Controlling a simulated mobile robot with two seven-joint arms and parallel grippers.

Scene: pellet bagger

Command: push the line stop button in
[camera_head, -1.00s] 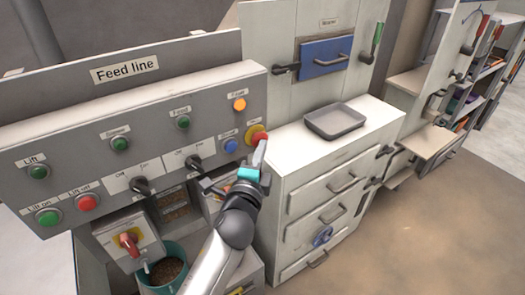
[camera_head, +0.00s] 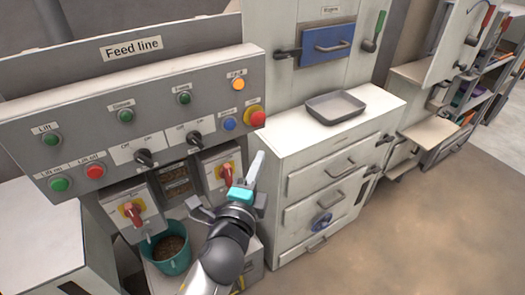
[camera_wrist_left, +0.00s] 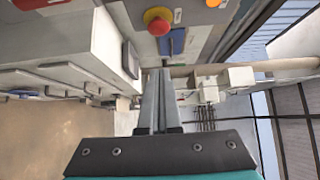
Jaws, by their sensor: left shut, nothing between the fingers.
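A red mushroom button on a yellow base (camera_head: 256,118) sits at the right end of the grey Feed line panel (camera_head: 100,85). It stands out from the panel, and no label on it is readable. It also shows at the top of the left wrist view (camera_wrist_left: 158,22). My left gripper (camera_head: 259,157) is below the button in the head view, apart from it. Its fingers are shut together, empty, and point up toward the panel's right end. They also show in the left wrist view (camera_wrist_left: 156,75). My right gripper is in neither view.
A blue button (camera_head: 229,124) is left of the red one, with an orange lamp (camera_head: 238,84) above. Red rotary switches (camera_head: 227,172) sit below the panel, near my gripper. A white drawer cabinet (camera_head: 345,150) with a grey tray (camera_head: 335,107) stands to the right.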

